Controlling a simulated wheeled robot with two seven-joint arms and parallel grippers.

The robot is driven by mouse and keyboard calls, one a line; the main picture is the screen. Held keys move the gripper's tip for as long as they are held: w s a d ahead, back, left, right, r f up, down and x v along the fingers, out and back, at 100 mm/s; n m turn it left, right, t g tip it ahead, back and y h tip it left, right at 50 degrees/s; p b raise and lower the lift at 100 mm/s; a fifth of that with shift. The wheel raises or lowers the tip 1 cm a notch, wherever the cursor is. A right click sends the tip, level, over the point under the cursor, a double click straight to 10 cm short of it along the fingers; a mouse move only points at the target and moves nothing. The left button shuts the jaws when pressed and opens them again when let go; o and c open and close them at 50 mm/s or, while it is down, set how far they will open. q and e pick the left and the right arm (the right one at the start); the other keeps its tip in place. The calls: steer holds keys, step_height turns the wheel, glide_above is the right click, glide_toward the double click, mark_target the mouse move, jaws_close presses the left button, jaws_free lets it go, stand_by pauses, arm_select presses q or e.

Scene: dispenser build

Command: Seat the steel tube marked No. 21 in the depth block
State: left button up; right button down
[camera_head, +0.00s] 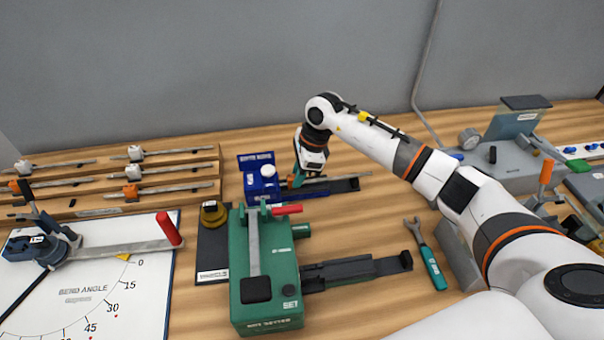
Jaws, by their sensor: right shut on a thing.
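My right gripper (296,181) reaches down at the middle of the bench, beside a blue device (261,180). It is shut on a thin grey steel tube (345,176). The tube lies nearly level and sticks out to the right of the fingers, above or along a black rail (345,186). I cannot tell whether the tube touches the rail or the blue device. Its left end is hidden by the gripper, and no No. 21 mark can be read. No part is clearly labelled as the depth block. My left gripper is not in view.
A green machine (272,308) with a black slide (360,270) stands in front. A wrench (428,258) lies right of it. Wooden racks (150,203) with several tubes are at the left, behind a bend-angle board (95,290). A grey machine (510,145) stands at the back right.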

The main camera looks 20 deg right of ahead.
steer(key=shift+a, duration=0.1)
steer(key=c, duration=1.2)
jaws_free()
steer(key=shift+a, duration=0.1)
steer(key=o, duration=0.3)
steer(key=shift+r+p, duration=1.6)
steer(key=shift+r, duration=1.95)
